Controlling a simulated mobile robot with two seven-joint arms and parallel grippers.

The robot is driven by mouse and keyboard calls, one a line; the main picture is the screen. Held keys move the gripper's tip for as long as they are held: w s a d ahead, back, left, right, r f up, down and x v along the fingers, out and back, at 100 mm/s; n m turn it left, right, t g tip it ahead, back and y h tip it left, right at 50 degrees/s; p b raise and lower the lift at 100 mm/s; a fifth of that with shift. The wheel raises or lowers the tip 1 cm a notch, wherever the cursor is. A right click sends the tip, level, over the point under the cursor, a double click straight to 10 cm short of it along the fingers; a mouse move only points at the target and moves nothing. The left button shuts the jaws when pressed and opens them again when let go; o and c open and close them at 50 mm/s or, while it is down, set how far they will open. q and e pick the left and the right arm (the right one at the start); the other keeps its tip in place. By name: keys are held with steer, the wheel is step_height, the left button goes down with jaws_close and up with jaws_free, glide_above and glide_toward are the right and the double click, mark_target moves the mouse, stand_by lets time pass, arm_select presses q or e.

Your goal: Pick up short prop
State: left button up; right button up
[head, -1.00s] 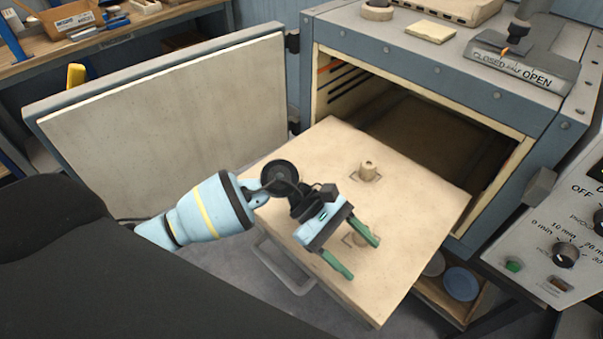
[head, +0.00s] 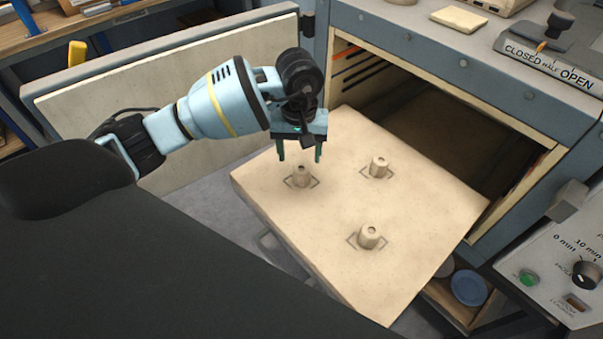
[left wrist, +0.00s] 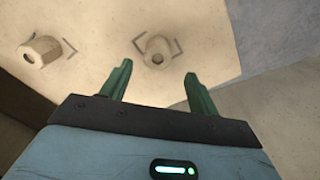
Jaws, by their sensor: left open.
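Three short beige props stand upright on the pulled-out beige shelf (head: 315,235), each within a marked corner outline. One prop (head: 301,175) is at the left, one (head: 378,166) at the back and one (head: 368,237) at the front. My left gripper (head: 299,155) is open and empty, pointing down just above the left prop. In the left wrist view this prop (left wrist: 158,51) lies beyond and roughly between the green fingertips (left wrist: 158,72), apart from them. Another prop (left wrist: 40,51) shows at the left there. My right gripper is not in view.
The dryer's open door (head: 170,110) stands behind my left arm. The dryer body (head: 470,90) and its dark opening are behind the shelf. A control panel (head: 560,265) is at the right. The shelf between the props is clear.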

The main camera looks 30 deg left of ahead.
mark_target(301, 166)
arm_select(q)
steer(key=shift+w+d+f+p, duration=0.1)
steer(key=shift+f+p, duration=0.05)
steer(key=shift+f, duration=1.45)
steer(key=shift+w+d+f+p, duration=0.1)
steer(key=shift+f+p, duration=0.05)
steer(key=shift+f, duration=1.45)
steer(key=c, duration=1.1)
